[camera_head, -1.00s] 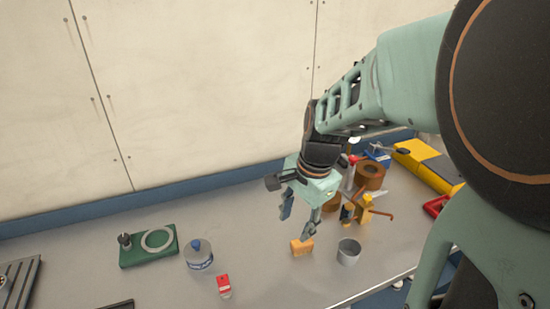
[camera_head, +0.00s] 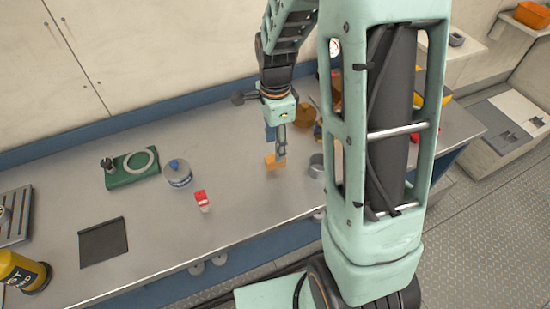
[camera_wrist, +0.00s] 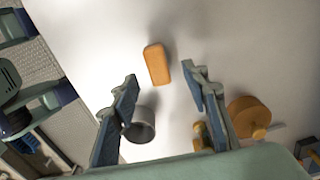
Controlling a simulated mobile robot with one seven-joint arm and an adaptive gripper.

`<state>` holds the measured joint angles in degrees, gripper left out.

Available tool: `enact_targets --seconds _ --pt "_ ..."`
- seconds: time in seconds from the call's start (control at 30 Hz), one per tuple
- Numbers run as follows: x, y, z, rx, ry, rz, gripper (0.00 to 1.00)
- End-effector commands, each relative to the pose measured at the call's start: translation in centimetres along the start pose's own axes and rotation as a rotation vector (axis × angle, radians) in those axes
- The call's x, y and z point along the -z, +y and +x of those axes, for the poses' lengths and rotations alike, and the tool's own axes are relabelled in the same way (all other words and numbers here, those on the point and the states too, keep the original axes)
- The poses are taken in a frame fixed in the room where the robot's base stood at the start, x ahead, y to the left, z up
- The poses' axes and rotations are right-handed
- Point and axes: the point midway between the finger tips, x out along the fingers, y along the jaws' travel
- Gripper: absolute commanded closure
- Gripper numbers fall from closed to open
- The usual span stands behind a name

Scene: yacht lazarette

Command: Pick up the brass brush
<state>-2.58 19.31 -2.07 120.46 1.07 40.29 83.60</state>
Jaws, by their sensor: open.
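My gripper (camera_head: 276,145) is open and empty, pointing down over the table. An orange-tan block (camera_head: 271,162) with rounded edges lies on the table just below my fingertips, partly hidden by a finger. In the wrist view the same block (camera_wrist: 157,64) lies beyond and between the open fingertips (camera_wrist: 160,76), apart from both. No bristles show on it, so I cannot tell whether it is the brass brush. A small golden piece (camera_wrist: 201,135) shows partly behind the right finger; I cannot make out what it is.
A grey metal cup (camera_head: 317,166) stands right of the block, near the table edge. A brown-orange round piece (camera_head: 303,115) is behind. Bare table lies between.

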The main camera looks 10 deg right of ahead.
Motion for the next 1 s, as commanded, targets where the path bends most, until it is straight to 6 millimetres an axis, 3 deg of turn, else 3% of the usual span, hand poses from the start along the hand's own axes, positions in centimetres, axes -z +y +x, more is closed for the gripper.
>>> enact_targets --seconds 0.17,0.43,0.77,1.0 --pt "0.0 0.2 1.2 -0.002 0.0 0.0 0.58" --pt "-0.1 0.4 4.9 -0.002 0.0 -0.001 0.58" --pt "-0.1 0.3 5.7 0.001 0.0 0.0 0.58" --pt "-0.1 0.3 5.7 0.001 0.0 -0.001 0.81"
